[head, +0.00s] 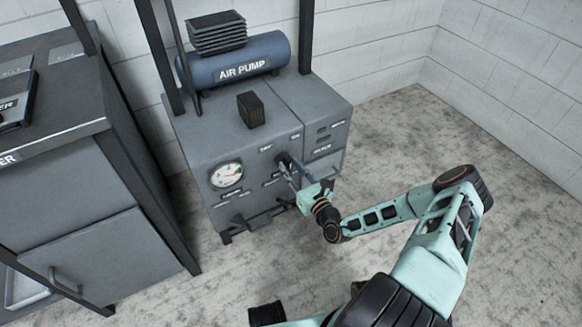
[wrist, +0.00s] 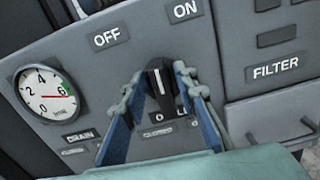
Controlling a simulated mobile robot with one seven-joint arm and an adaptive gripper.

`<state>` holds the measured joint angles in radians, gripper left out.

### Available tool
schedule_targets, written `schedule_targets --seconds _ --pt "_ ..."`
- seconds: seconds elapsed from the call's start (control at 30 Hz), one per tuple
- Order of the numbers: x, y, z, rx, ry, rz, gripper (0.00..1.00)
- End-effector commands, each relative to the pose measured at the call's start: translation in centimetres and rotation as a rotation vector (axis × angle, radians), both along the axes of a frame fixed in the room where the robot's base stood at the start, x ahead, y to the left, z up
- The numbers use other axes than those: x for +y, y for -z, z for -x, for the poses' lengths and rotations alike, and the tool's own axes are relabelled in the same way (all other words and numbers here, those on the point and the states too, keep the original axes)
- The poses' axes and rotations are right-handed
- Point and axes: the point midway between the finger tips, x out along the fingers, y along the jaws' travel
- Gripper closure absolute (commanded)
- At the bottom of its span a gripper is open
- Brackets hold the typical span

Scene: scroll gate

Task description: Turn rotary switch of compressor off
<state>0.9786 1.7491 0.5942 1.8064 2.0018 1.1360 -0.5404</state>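The compressor (head: 195,145) is a grey cabinet with a blue tank on top lettered AIR PUMP. Its rotary switch (wrist: 158,85) is a black knob with a white line, below the OFF label (wrist: 107,39) and the ON label (wrist: 185,9). The line points roughly up the panel, between the two labels. My gripper (wrist: 158,74) is open, with one blue finger on each side of the knob. I cannot tell whether either finger touches it.
A pressure gauge (wrist: 46,90) sits left of the switch, its red needle near 6. A FILTER drawer (wrist: 272,118) with a handle is on the right. A dark bench (head: 70,180) stands left of the compressor. The floor to the right is clear.

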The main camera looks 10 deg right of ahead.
Motion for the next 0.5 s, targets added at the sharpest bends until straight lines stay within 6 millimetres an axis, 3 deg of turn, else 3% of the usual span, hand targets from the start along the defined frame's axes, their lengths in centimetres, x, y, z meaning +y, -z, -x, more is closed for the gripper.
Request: schedule_targets --seconds 0.03,0.2,0.5 --pt "-0.01 0.0 0.0 0.0 0.0 0.0 0.81" --pt "-0.01 0.0 0.0 0.0 0.0 0.0 1.0" --pt "0.04 -0.13 0.0 -0.006 0.0 0.017 1.0"
